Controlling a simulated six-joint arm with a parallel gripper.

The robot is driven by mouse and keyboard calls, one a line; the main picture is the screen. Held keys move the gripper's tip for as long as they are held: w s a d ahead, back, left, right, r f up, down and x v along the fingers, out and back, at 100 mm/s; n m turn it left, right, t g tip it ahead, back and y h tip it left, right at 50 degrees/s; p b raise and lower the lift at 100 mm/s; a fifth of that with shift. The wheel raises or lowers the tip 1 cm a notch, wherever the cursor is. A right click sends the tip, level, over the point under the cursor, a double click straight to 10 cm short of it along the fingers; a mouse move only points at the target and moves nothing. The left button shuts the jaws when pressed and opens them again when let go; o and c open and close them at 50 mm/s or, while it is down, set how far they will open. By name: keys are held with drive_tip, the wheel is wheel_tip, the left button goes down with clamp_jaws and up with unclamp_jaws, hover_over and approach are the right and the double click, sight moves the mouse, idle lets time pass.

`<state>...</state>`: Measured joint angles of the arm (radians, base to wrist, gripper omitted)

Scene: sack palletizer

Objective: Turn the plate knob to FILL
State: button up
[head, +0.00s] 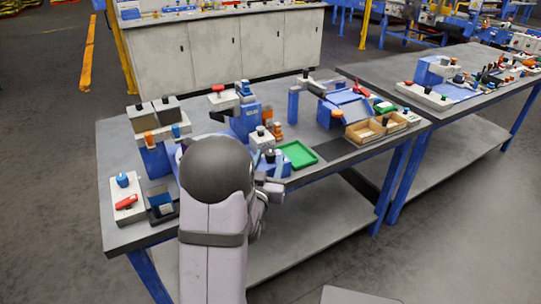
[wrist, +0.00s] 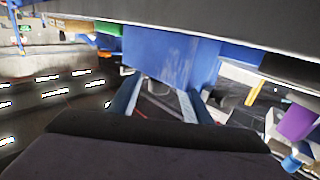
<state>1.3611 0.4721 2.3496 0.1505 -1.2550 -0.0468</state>
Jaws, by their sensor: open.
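A white plate (head: 128,208) with a blue round knob (head: 122,180) and a red lever-like handle (head: 126,202) lies at the left front of the table in the head view. No FILL marking can be read, and I cannot tell which control is the plate knob. My gripper (wrist: 160,90) is open in the wrist view, with its two bluish fingers apart and a dark surface showing between them. A blue block (wrist: 170,55) is just beyond the fingertips; touching cannot be told. In the head view my arm hides most of the gripper, near the table's front edge, right of the plate.
A green tray (head: 298,155) and a wooden divided box (head: 376,129) sit further right. Blue stands with knobs line the back. Bare grey tabletop (head: 235,195) shows along the front, and a second table (head: 455,105) is at right.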

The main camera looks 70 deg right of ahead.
drive_tip(key=shift+d, duration=0.95)
drive_tip(key=c, duration=1.1)
drive_tip(key=shift+o, duration=0.2)
drive_tip(key=shift+w, duration=0.1)
drive_tip(key=shift+m+g, duration=0.4)
drive_tip(key=shift+g, duration=0.2)
drive_tip(key=shift+r+m+g+b, duration=0.1)
drive_tip(key=shift+m+g+b, duration=0.3)
drive_tip(key=shift+m+g, duration=0.9)
drive_tip(key=shift+m+g+y, duration=0.4)
drive_tip(key=shift+m+g, duration=0.1)
drive_tip(key=shift+g, duration=1)
